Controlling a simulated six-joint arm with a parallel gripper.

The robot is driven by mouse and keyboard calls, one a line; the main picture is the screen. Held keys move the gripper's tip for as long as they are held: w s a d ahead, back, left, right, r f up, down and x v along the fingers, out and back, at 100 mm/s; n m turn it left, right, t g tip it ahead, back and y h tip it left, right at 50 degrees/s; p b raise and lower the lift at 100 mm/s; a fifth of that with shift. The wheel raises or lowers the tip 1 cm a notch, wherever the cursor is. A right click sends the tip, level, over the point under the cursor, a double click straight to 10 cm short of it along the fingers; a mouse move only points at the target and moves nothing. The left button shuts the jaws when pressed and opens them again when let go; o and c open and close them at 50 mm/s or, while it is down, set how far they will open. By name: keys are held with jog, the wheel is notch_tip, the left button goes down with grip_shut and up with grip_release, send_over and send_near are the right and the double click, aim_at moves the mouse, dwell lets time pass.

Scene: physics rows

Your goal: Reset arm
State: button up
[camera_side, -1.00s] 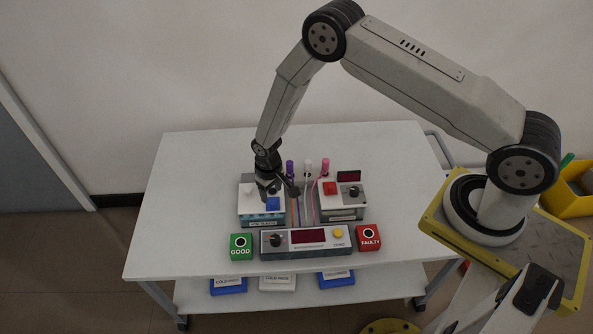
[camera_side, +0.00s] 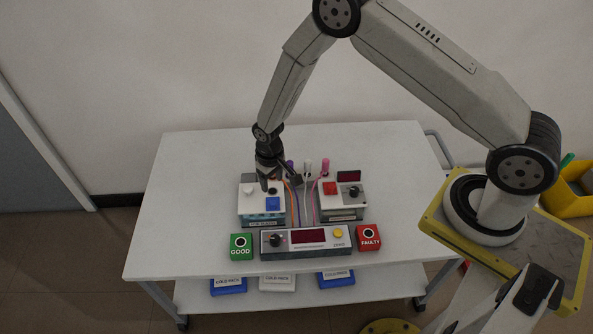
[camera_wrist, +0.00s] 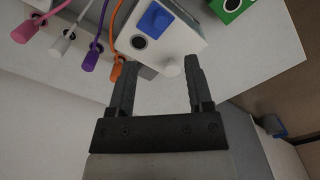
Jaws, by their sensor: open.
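My gripper (camera_side: 276,183) is above the ice sleeve box (camera_side: 262,215) at the left of the instruments on the white table. In the wrist view my gripper (camera_wrist: 158,80) has its two fingers apart with nothing between them. The box has a blue block (camera_side: 273,204) and a dark round hole on top. A white knob (camera_wrist: 172,67) shows on the box in the wrist view, near the fingertips but not visibly held.
Purple, white and pink plugs (camera_side: 325,166) with wires stand behind the boxes. A meter (camera_side: 305,247) lies between a green GOOD box (camera_side: 241,248) and a red FAULTY box (camera_side: 368,237). Cold packs (camera_side: 228,285) are on the lower shelf. The table's left side is clear.

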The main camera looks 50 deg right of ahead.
jog(key=s+d+r+t, duration=0.1)
jog(key=s+d+r, duration=0.15)
jog(key=r, duration=0.45)
jog(key=s+d+r, duration=0.1)
jog(key=s+r, duration=0.2)
jog(key=r, duration=0.4)
jog(key=s+d+r+t, duration=0.1)
jog(key=s+d+r, duration=0.1)
jog(key=s+r, duration=0.6)
jog(key=s, duration=0.3)
jog(key=shift+s+r, duration=0.3)
jog(key=shift+r, duration=0.1)
